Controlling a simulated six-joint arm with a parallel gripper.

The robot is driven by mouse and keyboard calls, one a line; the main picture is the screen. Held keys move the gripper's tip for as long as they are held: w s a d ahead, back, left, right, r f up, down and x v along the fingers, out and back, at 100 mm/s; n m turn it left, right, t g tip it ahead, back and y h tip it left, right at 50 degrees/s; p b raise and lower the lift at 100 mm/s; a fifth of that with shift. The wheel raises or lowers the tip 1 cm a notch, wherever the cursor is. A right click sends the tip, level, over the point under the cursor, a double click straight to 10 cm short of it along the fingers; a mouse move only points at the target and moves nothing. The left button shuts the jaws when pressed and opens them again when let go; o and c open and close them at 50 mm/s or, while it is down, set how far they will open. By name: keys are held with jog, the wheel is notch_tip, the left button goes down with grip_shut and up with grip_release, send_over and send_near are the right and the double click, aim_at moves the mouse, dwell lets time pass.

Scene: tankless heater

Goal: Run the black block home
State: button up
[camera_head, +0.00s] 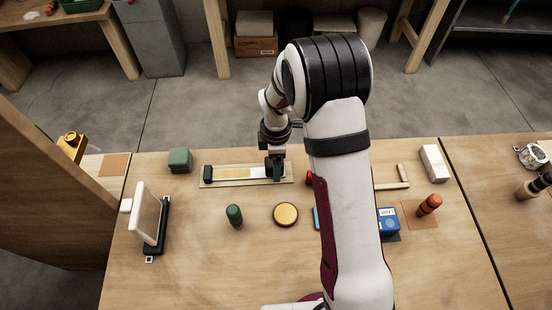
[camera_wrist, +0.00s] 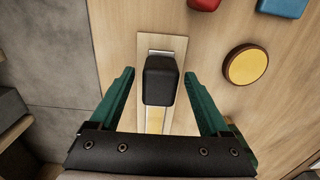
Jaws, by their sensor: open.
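The black block (camera_wrist: 161,80) sits on the light track near its upper end in the wrist view. The track (camera_head: 245,183) lies on the table in the head view, with a yellow and a white stretch on its strip. Another black piece (camera_head: 208,174) stands at the track's left end. My gripper (camera_head: 276,172) is over the track's right end, pointing down. In the wrist view its green fingers (camera_wrist: 158,76) are open, one on each side of the black block, with visible gaps. In the head view the gripper hides the block.
A yellow disc (camera_head: 286,215) and a green cylinder (camera_head: 234,214) stand in front of the track. A green block (camera_head: 180,160) is behind its left end. A red piece (camera_wrist: 203,4) and a blue piece (camera_wrist: 283,7) lie beyond its right end. A white-framed panel (camera_head: 148,215) stands at left.

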notch_tip(320, 180, up, 16)
jog(key=shift+f, duration=0.1)
dwell(0.4)
jog(key=s+d+r+m+y, duration=0.1)
jog(key=s+m, duration=1)
jog(key=s, duration=0.2)
jog(key=s+d+r+m, duration=0.2)
jog(key=s+m, duration=1)
jog(key=s, duration=0.2)
jog(key=shift+d+r+m+y, duration=0.2)
jog(key=shift+d+m+y, duration=0.1)
jog(key=shift+y, duration=0.1)
dwell(0.4)
